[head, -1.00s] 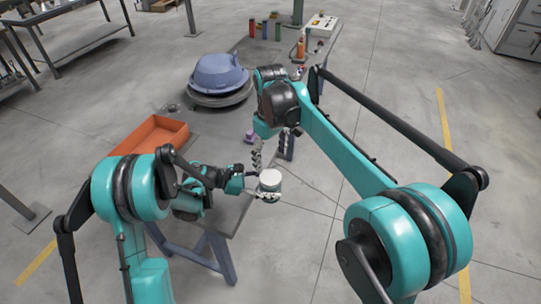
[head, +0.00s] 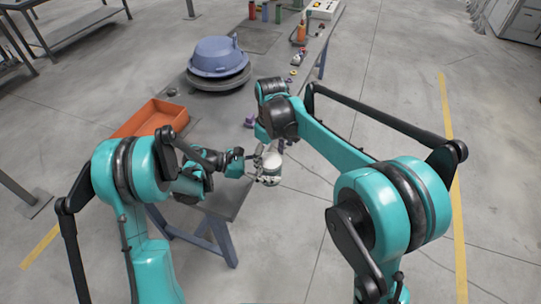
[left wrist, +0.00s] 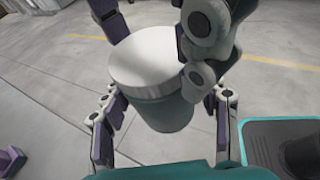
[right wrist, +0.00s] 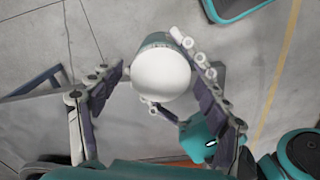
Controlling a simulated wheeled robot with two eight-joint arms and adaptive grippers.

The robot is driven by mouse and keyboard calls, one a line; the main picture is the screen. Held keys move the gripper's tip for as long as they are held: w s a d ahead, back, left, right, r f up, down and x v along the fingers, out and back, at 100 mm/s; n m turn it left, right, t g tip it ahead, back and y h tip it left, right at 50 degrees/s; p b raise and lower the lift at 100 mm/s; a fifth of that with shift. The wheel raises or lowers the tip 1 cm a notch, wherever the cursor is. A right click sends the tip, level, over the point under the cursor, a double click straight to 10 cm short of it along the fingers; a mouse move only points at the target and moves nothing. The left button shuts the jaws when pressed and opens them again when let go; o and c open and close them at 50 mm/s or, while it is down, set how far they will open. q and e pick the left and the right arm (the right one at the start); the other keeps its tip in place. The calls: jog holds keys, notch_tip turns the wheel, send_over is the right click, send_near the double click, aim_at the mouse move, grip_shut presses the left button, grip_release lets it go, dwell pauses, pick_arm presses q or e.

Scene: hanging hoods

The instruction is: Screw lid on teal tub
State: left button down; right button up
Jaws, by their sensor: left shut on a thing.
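The teal tub (left wrist: 165,113) with its white lid (left wrist: 148,58) on top is held upright in the air past the table's edge. In the head view the tub (head: 271,175) is small and partly covered by fingers. My left gripper (head: 265,180) is shut around the tub's sides, with its fingers on both sides in the left wrist view (left wrist: 165,120). My right gripper (head: 270,150) is over the lid from above. In the right wrist view its fingers (right wrist: 160,85) spread on either side of the lid (right wrist: 161,75). A gap shows at the left finger; contact at the right one is unclear.
The grey table (head: 222,205) lies left of the tub. It bears an orange tray (head: 152,118), a blue hood-like shell (head: 218,58) on a dark disc, a small purple piece (head: 250,122) and several coloured items at the far end. Open floor lies to the right.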

jog(key=c, duration=1.1)
jog(key=o, duration=1.4)
notch_tip(320, 180, up, 12)
